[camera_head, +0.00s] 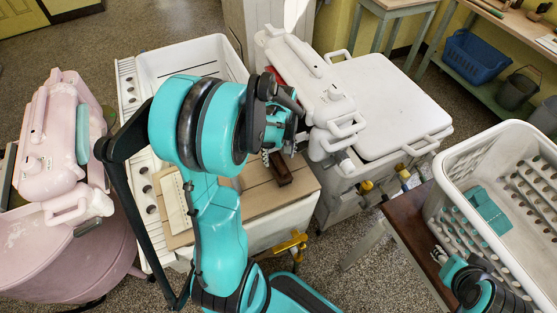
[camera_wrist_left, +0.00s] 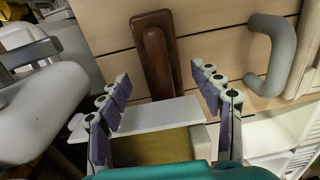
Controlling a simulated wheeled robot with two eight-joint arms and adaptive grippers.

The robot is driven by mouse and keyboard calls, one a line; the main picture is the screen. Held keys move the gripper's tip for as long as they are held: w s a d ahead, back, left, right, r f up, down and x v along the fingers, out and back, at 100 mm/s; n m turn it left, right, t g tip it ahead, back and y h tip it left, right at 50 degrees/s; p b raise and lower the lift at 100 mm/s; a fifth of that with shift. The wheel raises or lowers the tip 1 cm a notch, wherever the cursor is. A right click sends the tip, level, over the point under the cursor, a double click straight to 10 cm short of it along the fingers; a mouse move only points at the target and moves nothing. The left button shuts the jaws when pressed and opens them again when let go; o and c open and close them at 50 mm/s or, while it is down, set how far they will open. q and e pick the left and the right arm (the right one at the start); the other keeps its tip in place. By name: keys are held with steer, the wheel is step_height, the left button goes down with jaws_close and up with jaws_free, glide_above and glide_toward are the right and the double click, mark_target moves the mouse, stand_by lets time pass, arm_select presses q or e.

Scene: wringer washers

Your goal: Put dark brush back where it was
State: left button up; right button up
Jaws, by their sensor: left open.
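The dark brush (camera_head: 281,171) is a brown wooden piece lying on a light wooden plank top (camera_head: 263,199) between the washers. In the left wrist view the brush (camera_wrist_left: 157,52) lies lengthwise ahead of the fingers, its near end close to the gap between them. My left gripper (camera_wrist_left: 162,88) is open, one finger on each side of the brush's line; in the head view it (camera_head: 279,152) is just behind the brush, partly hidden by my arm. A white strip and an olive block show between the fingers; I cannot tell what they are. Part of my right gripper (camera_head: 441,255) shows at the lower right.
A white wringer washer (camera_head: 390,100) stands behind right and a pink one (camera_head: 70,245) at left. A white laundry basket (camera_head: 455,170) on a dark table holds a teal item. A grey curved handle (camera_wrist_left: 275,55) rises right of the brush. A yellow tap (camera_head: 292,243) projects in front.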

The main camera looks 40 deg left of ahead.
mark_target(279, 161)
arm_select(q)
step_height(279, 161, up, 7)
steer(key=shift+d+f+p, duration=0.1)
steer(key=shift+f+p, duration=0.05)
steer(key=shift+p, duration=0.7)
steer(key=s+d+r+m+t, duration=0.3)
steer(key=d+m, duration=0.3)
steer(key=d, duration=0.2)
steer(key=s+d+r+m+t, duration=0.3)
steer(key=d+r+m+t, duration=0.1)
steer(key=d, duration=0.4)
steer(key=r+m, duration=0.1)
steer(key=m, duration=0.1)
steer(key=shift+d+r+m+t, duration=0.2)
steer(key=shift+d+m+t, duration=0.1)
step_height(279, 161, down, 4)
steer(key=b, duration=0.4)
steer(key=shift+f, duration=0.1)
